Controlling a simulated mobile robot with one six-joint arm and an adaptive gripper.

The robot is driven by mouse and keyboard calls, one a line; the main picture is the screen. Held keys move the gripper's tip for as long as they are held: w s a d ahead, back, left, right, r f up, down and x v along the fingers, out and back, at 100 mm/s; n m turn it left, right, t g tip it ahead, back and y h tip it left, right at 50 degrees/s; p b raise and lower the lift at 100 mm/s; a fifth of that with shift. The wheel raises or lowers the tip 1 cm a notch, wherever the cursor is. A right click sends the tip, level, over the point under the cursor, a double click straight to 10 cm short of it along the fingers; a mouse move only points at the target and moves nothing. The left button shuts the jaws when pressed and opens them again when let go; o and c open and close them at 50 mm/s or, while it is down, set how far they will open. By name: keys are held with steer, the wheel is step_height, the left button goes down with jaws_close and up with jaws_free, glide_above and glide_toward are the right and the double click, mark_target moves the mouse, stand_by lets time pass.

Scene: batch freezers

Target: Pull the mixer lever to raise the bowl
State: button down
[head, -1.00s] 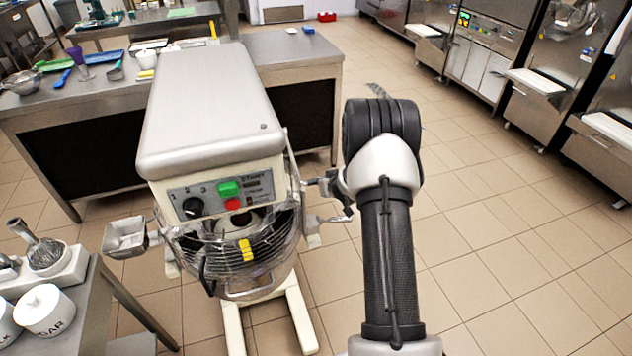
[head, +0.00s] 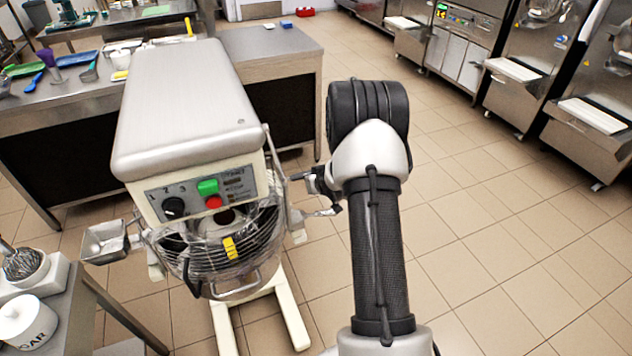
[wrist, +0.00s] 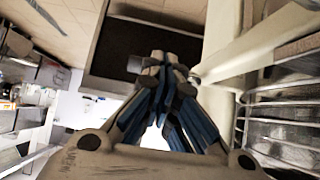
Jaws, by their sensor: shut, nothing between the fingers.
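The mixer (head: 185,105) stands left of my arm, with a control panel on its front. Its bowl (head: 235,285) sits low behind the wire guard (head: 228,245), mostly hidden by it. A thin metal rod (head: 274,160) runs down the mixer's right side; I cannot tell whether this is the lever or part of the guard. My gripper (head: 308,181) is beside the mixer's right side, partly hidden by my arm. In the wrist view, my gripper (wrist: 165,62) has its fingers together and empty, close beside the mixer's pale column (wrist: 222,45).
A steel worktable (head: 275,45) stands behind the mixer. A side table with a sugar jar (head: 28,322) is at the lower left. Batch freezers (head: 535,60) line the right. The tiled floor right of my arm is clear.

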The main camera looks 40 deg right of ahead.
steer(key=v, duration=0.8)
steer(key=shift+s+r, duration=0.2)
steer(key=shift+s, duration=0.05)
steer(key=s+a+r+g, duration=0.1)
steer(key=s+a+r, duration=0.2)
steer(key=a+r, duration=0.25)
steer(key=s+a+r+n+g, duration=0.1)
steer(key=s+a+r, duration=0.25)
steer(key=r, duration=0.25)
steer(key=s+a+r+g, duration=0.1)
steer(key=s+a+r, duration=0.1)
steer(key=a+r, duration=0.4)
steer(key=s+a+r+n+g+y, duration=0.1)
steer(key=s+a, duration=0.6)
steer(key=s, duration=0.3)
steer(key=s+a+r+n+g+y, duration=0.1)
steer(key=s+a+r, duration=0.1)
steer(key=s+a, duration=0.6)
steer(key=shift+s+a+r+y, duration=0.25)
steer(key=shift+s+y, duration=0.15)
steer(key=shift+s, duration=0.8)
